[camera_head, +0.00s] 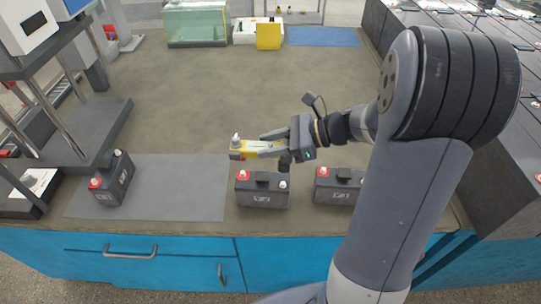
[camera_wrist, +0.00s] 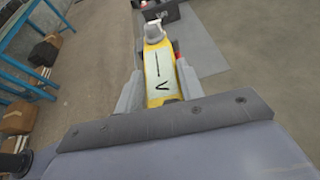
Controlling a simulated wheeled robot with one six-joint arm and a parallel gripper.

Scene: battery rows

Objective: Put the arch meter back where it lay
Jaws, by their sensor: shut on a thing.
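The arch meter (camera_head: 257,152) is yellow with a pale face and a light grey knob-like end. My gripper (camera_head: 266,145) is shut on it and holds it above the middle battery (camera_head: 262,190), near the bench's front edge. In the wrist view the meter (camera_wrist: 159,78) lies between the two grey fingers, its face with a dark line and a V mark showing. Its far end points away from the wrist. The head view does not show clearly whether the meter touches the battery.
A battery (camera_head: 112,180) stands on the grey mat (camera_head: 185,188) at left; another (camera_head: 338,186) stands right of the middle one. At the back are a glass tank (camera_head: 197,24), a yellow block (camera_head: 268,36) and a bare blue mat (camera_head: 323,37). The bench middle is clear. A dark rack stands left.

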